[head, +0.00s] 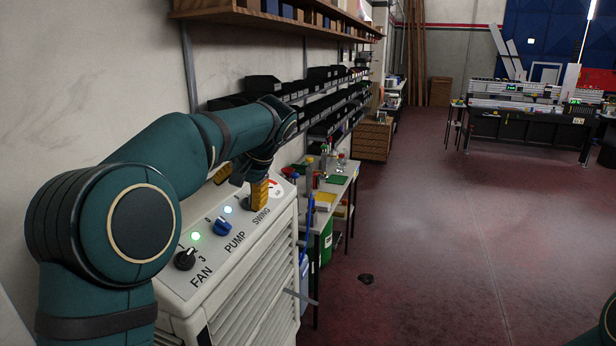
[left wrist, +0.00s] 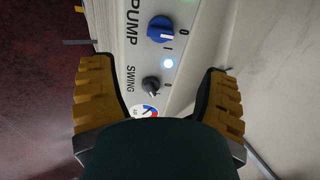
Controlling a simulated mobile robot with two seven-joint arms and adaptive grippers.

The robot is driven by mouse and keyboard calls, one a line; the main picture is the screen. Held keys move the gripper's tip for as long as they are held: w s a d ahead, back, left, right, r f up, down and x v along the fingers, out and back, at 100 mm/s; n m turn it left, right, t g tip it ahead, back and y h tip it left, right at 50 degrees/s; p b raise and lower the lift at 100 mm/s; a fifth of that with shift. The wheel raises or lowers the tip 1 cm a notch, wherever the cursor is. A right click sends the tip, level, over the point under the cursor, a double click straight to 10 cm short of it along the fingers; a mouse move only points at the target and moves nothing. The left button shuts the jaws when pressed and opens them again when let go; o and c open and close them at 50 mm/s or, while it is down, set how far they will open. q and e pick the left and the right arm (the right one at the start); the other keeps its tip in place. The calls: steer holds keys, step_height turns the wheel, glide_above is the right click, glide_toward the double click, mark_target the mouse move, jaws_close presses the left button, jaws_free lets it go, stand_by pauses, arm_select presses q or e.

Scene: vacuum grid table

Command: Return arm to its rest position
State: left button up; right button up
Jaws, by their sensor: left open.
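My left gripper (head: 258,192) is over the SWING end of the pale control panel (head: 206,284), with its yellow fingers hiding the SWING knob in the head view. In the left wrist view, the gripper (left wrist: 158,100) has its fingers wide apart and empty. The dark SWING knob (left wrist: 150,86) shows between them, and I cannot tell how far away it is. The blue PUMP knob (head: 222,228) is beside it, also in the left wrist view (left wrist: 160,28). The black FAN knob (head: 185,259) is nearest. My right gripper is not visible.
A green light (head: 195,236) and a bluish-white light (head: 228,209) are lit on the panel. A wooden shelf (head: 275,17) and black bins (head: 330,104) line the left wall. A cluttered side table (head: 331,190) stands beyond the panel. The red floor (head: 440,240) to the right is mostly clear.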

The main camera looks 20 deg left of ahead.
arm_select(q)
steer(key=s+d+f+m+h+b, duration=0.1)
steer(key=d+f+h, duration=0.35)
steer(key=f, duration=1.05)
steer(key=s+d+f+m+h+b, duration=0.1)
steer(key=d+f, duration=0.7)
steer(key=f, duration=0.8)
steer(key=s+d+f+n+h+b, duration=0.1)
steer(key=s+d+f, duration=0.3)
steer(key=s+f, duration=0.5)
steer(key=s+d+f+n+h, duration=0.3)
steer(key=s+d+f+n, duration=0.1)
steer(key=s+f, duration=0.6)
steer(key=s+d, duration=0.1)
steer(key=s, duration=0.2)
steer(key=shift+s+d+f+t+b, duration=0.15)
steer(key=shift+s+f+t+b, duration=0.1)
steer(key=shift+t+b, duration=0.15)
